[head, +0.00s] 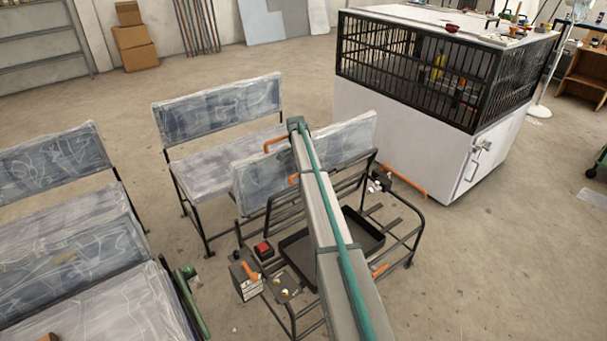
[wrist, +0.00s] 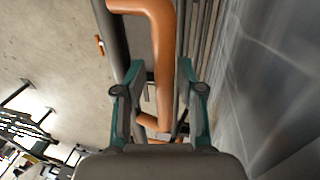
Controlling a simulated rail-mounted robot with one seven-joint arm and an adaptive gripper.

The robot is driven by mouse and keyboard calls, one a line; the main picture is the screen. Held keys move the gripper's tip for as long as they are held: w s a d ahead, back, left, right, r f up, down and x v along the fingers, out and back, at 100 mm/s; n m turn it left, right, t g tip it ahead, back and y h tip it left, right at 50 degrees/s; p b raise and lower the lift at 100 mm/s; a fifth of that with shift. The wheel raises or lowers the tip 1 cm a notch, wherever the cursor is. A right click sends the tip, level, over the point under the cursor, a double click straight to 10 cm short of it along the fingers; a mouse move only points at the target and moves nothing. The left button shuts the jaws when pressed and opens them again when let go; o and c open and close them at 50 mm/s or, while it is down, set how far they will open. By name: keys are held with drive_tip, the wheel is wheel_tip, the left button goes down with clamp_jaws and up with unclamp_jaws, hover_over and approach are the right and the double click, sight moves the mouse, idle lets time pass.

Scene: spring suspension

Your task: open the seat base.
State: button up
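The seat unit is a dark tube frame (head: 408,240) with a black open tray (head: 366,240) in it. A plastic-wrapped panel (head: 345,138) stands upright at its back; I cannot tell whether this is the seat base or the backrest. Orange handles show left (head: 277,144) and right (head: 405,182) of my arm. In the wrist view, my gripper (wrist: 159,95) is open, with its two teal-sided fingers on either side of a bent orange handle (wrist: 163,50). I see no clear contact. A grey wrapped surface (wrist: 265,90) lies right of it. In the head view my arm hides the gripper.
Wrapped benches (head: 220,110) stand to the left and behind. A white cabinet with a black barred top (head: 430,140) stands at the back right. A control box with an orange lever (head: 246,280) sits at the frame's front left. Floor right of the frame is clear.

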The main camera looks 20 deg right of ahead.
drive_tip(key=shift+s+d+r, duration=0.15)
drive_tip(key=shift+r, duration=0.2)
drive_tip(key=shift+r, duration=0.1)
drive_tip(key=v, duration=1.2)
